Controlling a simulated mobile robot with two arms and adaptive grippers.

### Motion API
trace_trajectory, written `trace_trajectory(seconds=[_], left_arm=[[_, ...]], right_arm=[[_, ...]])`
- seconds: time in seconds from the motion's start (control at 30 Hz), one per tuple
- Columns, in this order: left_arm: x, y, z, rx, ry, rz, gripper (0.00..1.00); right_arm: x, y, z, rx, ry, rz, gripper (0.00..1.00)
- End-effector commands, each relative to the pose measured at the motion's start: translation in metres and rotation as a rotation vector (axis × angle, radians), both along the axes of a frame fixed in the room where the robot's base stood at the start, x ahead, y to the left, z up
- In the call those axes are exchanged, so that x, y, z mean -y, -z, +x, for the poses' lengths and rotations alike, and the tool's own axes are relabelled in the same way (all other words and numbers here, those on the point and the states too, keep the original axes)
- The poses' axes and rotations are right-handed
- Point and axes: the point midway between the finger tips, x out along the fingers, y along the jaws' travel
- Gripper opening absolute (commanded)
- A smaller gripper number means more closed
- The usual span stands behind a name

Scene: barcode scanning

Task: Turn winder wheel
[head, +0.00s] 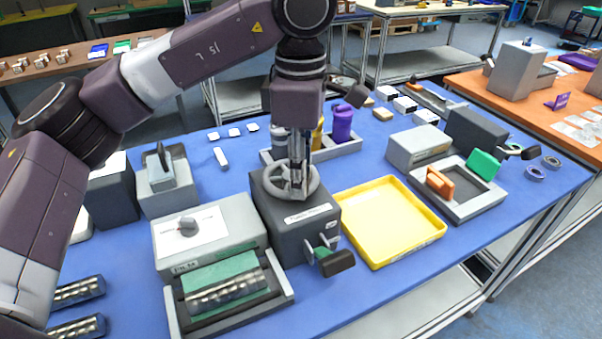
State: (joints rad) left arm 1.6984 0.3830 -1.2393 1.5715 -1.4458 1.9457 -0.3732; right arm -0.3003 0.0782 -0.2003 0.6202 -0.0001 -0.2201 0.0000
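The winder wheel (271,181) is a grey spoked wheel lying flat on top of a dark grey box-shaped winder (291,231). The winder has a white label and a small dark crank handle low on its front. My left gripper (298,190) points straight down at the right part of the wheel. Its fingers look close together and overlap the wheel, and I cannot tell whether they grip the rim or a spoke. My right gripper is not in view.
A yellow tray (437,231) stands right of the winder. A grey device (209,232) with a green-bedded fixture is at its left. A grey holder with a purple bottle (342,124) stands behind. Free blue tabletop (330,290) lies in front.

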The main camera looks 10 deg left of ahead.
Motion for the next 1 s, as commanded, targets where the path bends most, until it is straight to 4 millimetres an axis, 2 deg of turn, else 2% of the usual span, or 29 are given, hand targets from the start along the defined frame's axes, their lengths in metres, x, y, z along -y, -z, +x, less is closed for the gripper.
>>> trace_trajectory(seconds=[0.13, 0.23, 0.5, 0.7, 1.0], left_arm=[[0.0, -0.004, 0.0, 0.0, 0.001, 0.0, 0.24], [0.001, -0.017, 0.0, 0.0, 0.001, -0.001, 0.24], [0.0, -0.073, 0.0, 0.005, -0.002, 0.001, 0.24], [0.0, -0.104, 0.0, 0.003, -0.002, 0.001, 0.24], [-0.001, -0.12, -0.001, 0.001, -0.001, -0.001, 0.24]], right_arm=[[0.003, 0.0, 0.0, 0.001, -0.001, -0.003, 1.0], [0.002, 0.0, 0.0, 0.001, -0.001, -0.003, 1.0], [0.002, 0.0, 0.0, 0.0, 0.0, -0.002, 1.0], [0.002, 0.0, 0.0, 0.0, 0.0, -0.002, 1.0], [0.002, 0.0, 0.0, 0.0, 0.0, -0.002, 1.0]])
